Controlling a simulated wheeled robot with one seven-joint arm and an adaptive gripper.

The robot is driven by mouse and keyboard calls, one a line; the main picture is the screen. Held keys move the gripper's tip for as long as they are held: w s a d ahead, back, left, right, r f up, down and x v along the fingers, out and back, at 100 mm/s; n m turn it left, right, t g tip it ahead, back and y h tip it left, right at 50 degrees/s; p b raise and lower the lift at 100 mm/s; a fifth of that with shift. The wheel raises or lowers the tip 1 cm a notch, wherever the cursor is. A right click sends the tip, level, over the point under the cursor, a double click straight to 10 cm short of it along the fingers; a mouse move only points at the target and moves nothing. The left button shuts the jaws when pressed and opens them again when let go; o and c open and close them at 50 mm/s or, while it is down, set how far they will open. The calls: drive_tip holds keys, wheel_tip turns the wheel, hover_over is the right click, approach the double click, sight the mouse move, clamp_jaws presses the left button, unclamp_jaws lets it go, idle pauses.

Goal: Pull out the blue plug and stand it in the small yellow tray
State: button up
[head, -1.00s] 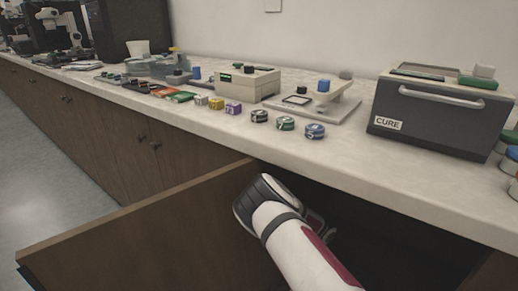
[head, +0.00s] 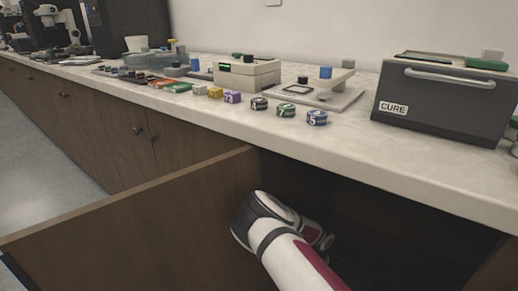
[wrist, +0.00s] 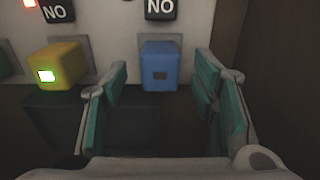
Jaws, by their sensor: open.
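The blue plug (wrist: 160,66) sits in a pale panel under a label reading NO, with a small dark window on its face. My gripper (wrist: 162,78) is open in the wrist view, one teal-padded finger on each side of the plug's line and nearer to the camera; contact is not visible. In the head view my arm reaches into the dark open cupboard below the counter, and the fingers are mostly hidden. I cannot make out a small yellow tray in either view.
A yellow plug (wrist: 58,66) with a lit window sits left of the blue one. A dark wall (wrist: 265,60) stands close at the right. The open cupboard door (head: 130,225) is left of my arm; the counter (head: 400,150) overhangs it, bearing pucks and a CURE oven (head: 440,105).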

drive_tip(key=shift+f, duration=1.6)
drive_tip(key=shift+c, duration=0.5)
clamp_jaws()
drive_tip(key=shift+r, duration=0.1)
